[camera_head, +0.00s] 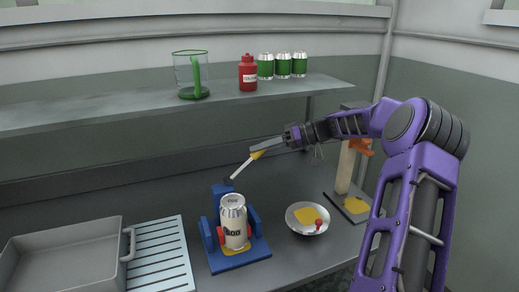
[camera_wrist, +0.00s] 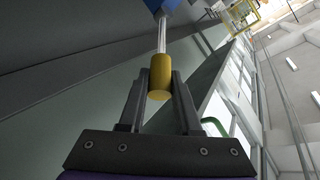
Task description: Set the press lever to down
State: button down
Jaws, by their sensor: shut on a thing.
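The press (camera_head: 216,225) is a blue stand on the bench with a silver can (camera_head: 233,222) upright in it. Its lever (camera_head: 240,169) is a pale rod rising up and to the right from the top of the blue post, with a yellow grip at its end. My gripper (camera_head: 262,150) is shut on the yellow grip. In the wrist view, the yellow grip (camera_wrist: 160,78) sits between the two dark fingers, and the lever's rod runs up to the blue post (camera_wrist: 160,6).
A grey bin (camera_head: 65,257) and a slatted rack (camera_head: 160,255) are left of the press. A bowl (camera_head: 307,218) with yellow contents is to its right. A shelf (camera_head: 130,108) above holds a green-handled jug (camera_head: 190,75), a red bottle (camera_head: 248,74) and green cans (camera_head: 283,66).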

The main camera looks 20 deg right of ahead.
jog(key=shift+f, duration=0.15)
jog(key=c, duration=0.6)
grip_release()
jog(key=p+v, duration=0.1)
jog(key=v, duration=1.6)
jog(key=shift+d, duration=0.2)
